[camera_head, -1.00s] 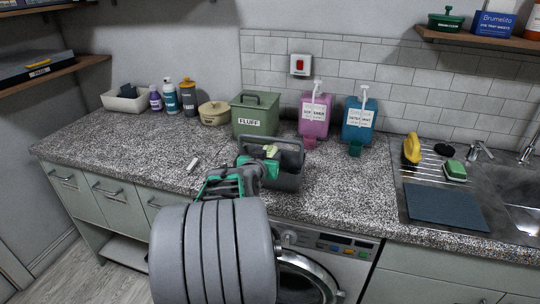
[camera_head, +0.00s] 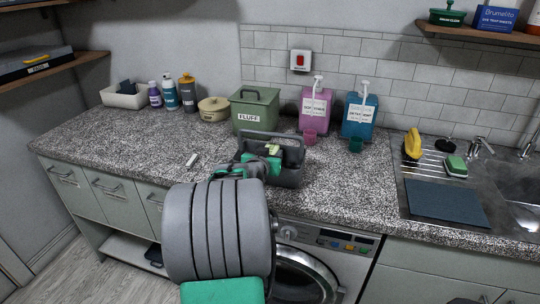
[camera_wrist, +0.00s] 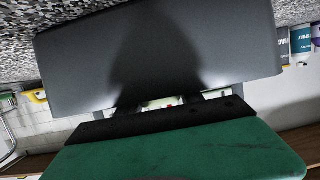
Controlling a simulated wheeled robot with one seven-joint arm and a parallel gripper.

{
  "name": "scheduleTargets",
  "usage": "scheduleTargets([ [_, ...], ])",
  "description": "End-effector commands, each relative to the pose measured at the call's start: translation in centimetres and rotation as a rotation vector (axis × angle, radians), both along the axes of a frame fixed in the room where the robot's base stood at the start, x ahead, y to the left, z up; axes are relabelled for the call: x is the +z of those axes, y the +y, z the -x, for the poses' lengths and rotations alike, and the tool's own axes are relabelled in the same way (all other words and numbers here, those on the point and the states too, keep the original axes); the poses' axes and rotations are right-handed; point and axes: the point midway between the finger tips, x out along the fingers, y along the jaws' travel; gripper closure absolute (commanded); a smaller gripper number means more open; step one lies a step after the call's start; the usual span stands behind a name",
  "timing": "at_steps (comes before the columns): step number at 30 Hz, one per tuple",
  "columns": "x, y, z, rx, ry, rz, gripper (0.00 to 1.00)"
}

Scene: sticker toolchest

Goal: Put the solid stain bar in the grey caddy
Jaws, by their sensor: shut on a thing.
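The grey caddy (camera_head: 292,179) stands on the speckled counter near its front edge, its handle raised. I cannot tell whether the bar is above or below the caddy's rim. In the wrist view a grey caddy wall (camera_wrist: 160,50) fills the upper middle, and my fingers (camera_wrist: 163,103) are partly hidden behind it, with a sliver of pale green between them.
A green FLUFF box (camera_head: 255,113) stands behind the caddy. Pink (camera_head: 314,108) and blue (camera_head: 359,115) pump dispensers with small cups stand behind right. A small white object (camera_head: 192,160) lies to the left. The counter right of the caddy is clear up to the sink.

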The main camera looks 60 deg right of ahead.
Motion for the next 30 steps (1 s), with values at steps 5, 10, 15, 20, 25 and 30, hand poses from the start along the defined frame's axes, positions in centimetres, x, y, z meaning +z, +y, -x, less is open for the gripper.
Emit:
scheduleTargets([
  [5, 0.0, 0.0, 0.0, 0.0, 0.0, 0.0, 0.52],
  [10, 0.0, 0.0, 0.0, 0.0, 0.0, 0.0, 0.38],
  [15, 0.0, 0.0, 0.0, 0.0, 0.0, 0.0, 0.35],
  [20, 0.3, 0.0, 0.0, 0.0, 0.0, 0.0, 0.35],
  [25, 1.7, 0.8, 0.0, 0.002, -0.001, 0.001, 0.35],
  [30, 2.9, 5.2, 0.8, 0.004, -0.003, 0.004, 0.35],
])
